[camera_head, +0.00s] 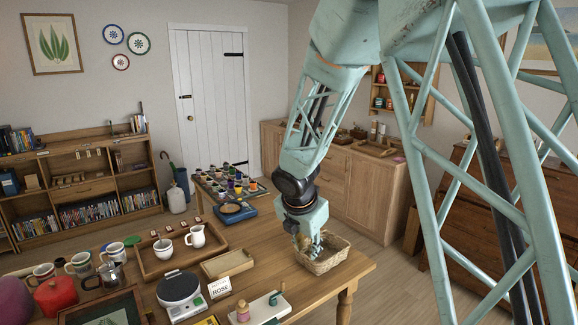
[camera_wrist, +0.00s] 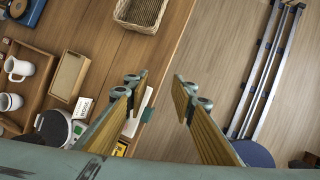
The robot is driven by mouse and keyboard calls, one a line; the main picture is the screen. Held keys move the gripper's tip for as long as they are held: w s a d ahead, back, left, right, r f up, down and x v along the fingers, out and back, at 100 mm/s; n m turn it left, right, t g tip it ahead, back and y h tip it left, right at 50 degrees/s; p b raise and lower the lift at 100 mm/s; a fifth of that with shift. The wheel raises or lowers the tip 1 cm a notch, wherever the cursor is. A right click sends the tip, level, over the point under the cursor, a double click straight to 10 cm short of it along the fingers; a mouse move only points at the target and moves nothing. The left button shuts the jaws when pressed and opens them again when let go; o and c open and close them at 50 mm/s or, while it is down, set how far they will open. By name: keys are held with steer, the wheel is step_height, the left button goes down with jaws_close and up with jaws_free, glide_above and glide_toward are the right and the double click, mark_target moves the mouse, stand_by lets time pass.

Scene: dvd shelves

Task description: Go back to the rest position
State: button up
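My gripper (camera_wrist: 160,88) is open in the wrist view, with its two fingers well apart and nothing between them. The basket also shows at the top of the wrist view (camera_wrist: 141,14), apart from the fingertips. My arm reaches down from the upper right of the head view.
The wooden table (camera_head: 343,281) carries a tray (camera_head: 157,267) with white crockery, a small empty box (camera_head: 227,263), a scale (camera_head: 180,290) and a ROSE card (camera_head: 220,288). Shelves (camera_head: 75,160) stand at the left, cabinets (camera_head: 345,185) behind. Floor right of the table is partly clear.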

steer(key=s+d+r+m, duration=0.7)
steer(key=s+r, duration=0.3)
steer(key=s, duration=0.1)
steer(key=s+d+r+m, duration=0.8)
steer(key=s+r, duration=0.1)
steer(key=s, duration=0.3)
steer(key=s+r+m+y+b, duration=0.1)
steer(key=s+r+m, duration=0.2)
steer(key=s+m, duration=1)
steer(key=shift+s+d+g, duration=0.2)
steer(key=shift+s+g, duration=0.2)
steer(key=shift+s, duration=6.85)
steer(key=shift+a, duration=0.15)
